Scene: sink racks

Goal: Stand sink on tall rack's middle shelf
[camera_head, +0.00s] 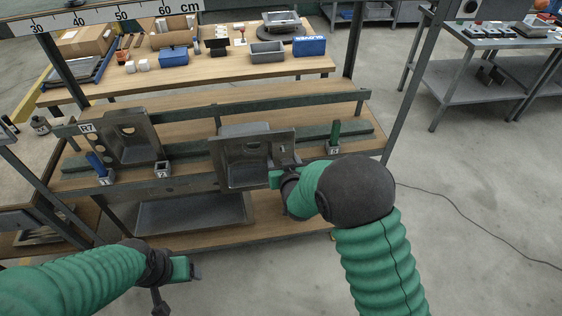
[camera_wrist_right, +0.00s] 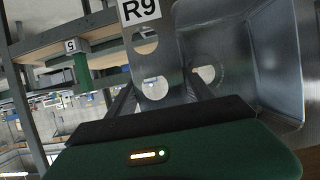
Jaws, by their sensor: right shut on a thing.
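My right gripper (camera_head: 280,176) is shut on the right edge of a grey metal sink (camera_head: 243,160). The sink is upright, its bowl side facing me, in front of the tall rack's middle shelf (camera_head: 195,163). In the right wrist view the sink's rim with holes and an R9 label (camera_wrist_right: 150,55) stands between the gripper fingers (camera_wrist_right: 165,100). I cannot tell whether the sink touches the shelf. My left gripper (camera_head: 188,270) is low at the left, apart from the rack; its jaws are too small to read.
Another sink, labelled R7 (camera_head: 137,138), stands at the shelf's left. A blue post (camera_head: 96,163), a small numbered block (camera_head: 163,169) and a green post (camera_head: 335,133) are on the shelf. A grey sink or tray (camera_head: 190,213) lies below. A table with boxes is behind.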

